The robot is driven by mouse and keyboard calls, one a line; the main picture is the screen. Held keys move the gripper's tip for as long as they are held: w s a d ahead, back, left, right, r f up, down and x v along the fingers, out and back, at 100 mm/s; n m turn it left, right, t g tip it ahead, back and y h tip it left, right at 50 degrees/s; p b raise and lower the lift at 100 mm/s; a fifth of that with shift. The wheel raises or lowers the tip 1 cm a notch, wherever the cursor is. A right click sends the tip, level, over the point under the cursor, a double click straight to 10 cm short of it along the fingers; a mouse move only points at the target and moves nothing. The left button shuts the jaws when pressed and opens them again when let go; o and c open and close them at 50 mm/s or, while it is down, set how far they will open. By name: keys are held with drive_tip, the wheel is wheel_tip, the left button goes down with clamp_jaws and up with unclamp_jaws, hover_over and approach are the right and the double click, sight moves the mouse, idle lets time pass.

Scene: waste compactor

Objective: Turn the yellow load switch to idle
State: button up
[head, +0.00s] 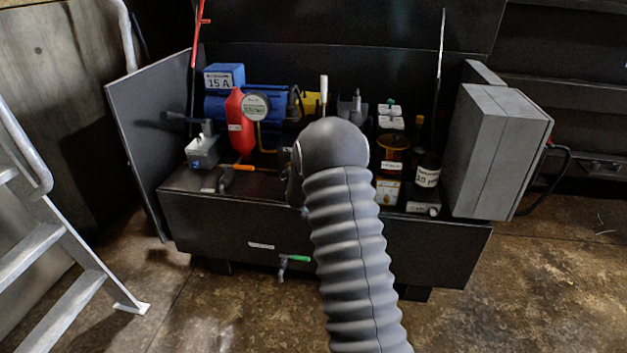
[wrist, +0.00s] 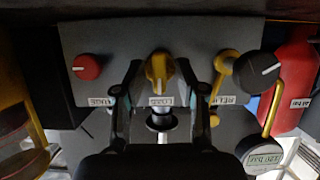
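The yellow load switch (wrist: 159,72) is a knob with a pale pointer line on a grey panel (wrist: 110,42), in the middle of the wrist view. A label reading LOAD (wrist: 161,101) sits just below it. My gripper (wrist: 160,80) is open, with one dark finger on each side of the switch. I cannot tell whether either finger touches it. In the head view my arm covers the gripper and the switch.
On the panel are a red knob (wrist: 87,67) at left, a yellow lever (wrist: 222,75) and a black knob (wrist: 257,71) at right. A red bottle (head: 234,118), a gauge (head: 256,106) and a grey box (head: 497,150) crowd the dark cabinet (head: 215,225). A ladder (head: 35,240) stands left.

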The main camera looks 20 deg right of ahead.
drive_tip(key=v, duration=1.2)
drive_tip(key=shift+w+f, duration=0.1)
drive_tip(key=s+a+f+n+g+y, duration=0.1)
drive_tip(key=s+a+f+g+y, duration=0.3)
drive_tip(key=a+f, duration=0.3)
drive_tip(key=s+a+r+n+g+y, duration=0.1)
drive_tip(key=s+a+r+n+y, duration=0.1)
drive_tip(key=s+a+y, duration=0.35)
drive_tip(key=s+a+r+n, duration=0.1)
drive_tip(key=s+r, duration=0.5)
drive_tip(key=s, duration=0.4)
drive_tip(key=s+a+r+n+h, duration=0.1)
drive_tip(key=s+a+r, duration=0.1)
drive_tip(key=s+r, duration=0.4)
drive_tip(key=s+a+r+n+h, duration=0.1)
drive_tip(key=s+r, duration=0.6)
drive_tip(key=s, duration=0.8)
drive_tip(key=shift+s+a+n+g, duration=0.25)
drive_tip(key=shift+s+n+g, duration=0.05)
